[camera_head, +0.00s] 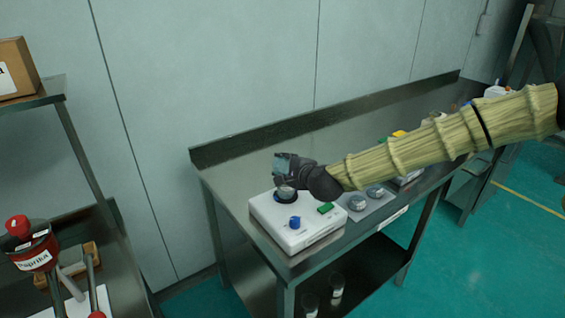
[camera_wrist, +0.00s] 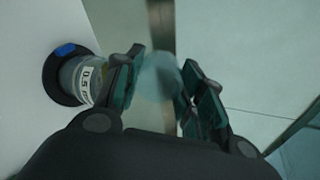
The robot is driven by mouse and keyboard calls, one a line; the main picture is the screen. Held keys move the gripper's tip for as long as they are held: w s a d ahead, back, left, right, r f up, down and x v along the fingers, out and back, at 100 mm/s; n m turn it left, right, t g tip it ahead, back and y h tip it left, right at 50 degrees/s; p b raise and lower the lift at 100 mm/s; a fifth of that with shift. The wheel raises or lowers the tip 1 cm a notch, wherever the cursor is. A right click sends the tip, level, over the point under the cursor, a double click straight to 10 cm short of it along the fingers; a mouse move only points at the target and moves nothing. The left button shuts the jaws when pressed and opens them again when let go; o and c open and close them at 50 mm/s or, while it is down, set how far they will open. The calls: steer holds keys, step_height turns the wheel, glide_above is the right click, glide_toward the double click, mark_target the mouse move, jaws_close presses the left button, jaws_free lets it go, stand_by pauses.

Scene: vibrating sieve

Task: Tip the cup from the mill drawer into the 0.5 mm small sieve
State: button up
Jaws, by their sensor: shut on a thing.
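The small sieve (camera_wrist: 84,80), labelled 0.5, sits in a dark round holder on the white machine; in the head view the sieve (camera_head: 286,191) is partly covered by my gripper. My gripper (camera_wrist: 163,84) is shut on a bluish translucent cup (camera_wrist: 158,74), held between the two fingers. In the head view my gripper (camera_head: 290,170) is right above the sieve, with the cup (camera_head: 286,163) at its end. The cup is beside the sieve in the wrist view and looks tilted. Its contents cannot be made out.
The white machine (camera_head: 318,237) has a blue knob and a green part, and stands on a steel table (camera_head: 228,170). Grey round pieces (camera_head: 357,202) lie on a plate to its right. The wall is behind. A shelf with a paprika jar (camera_head: 33,246) is at left.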

steer(key=shift+w+a+r+g+h+p, duration=0.1)
steer(key=shift+r+g+h+p, duration=0.3)
steer(key=shift+p, duration=1.75)
steer(key=shift+w+a+r+g+h+p, duration=0.15)
steer(key=shift+g+p, duration=0.45)
steer(key=shift+p, duration=1.5)
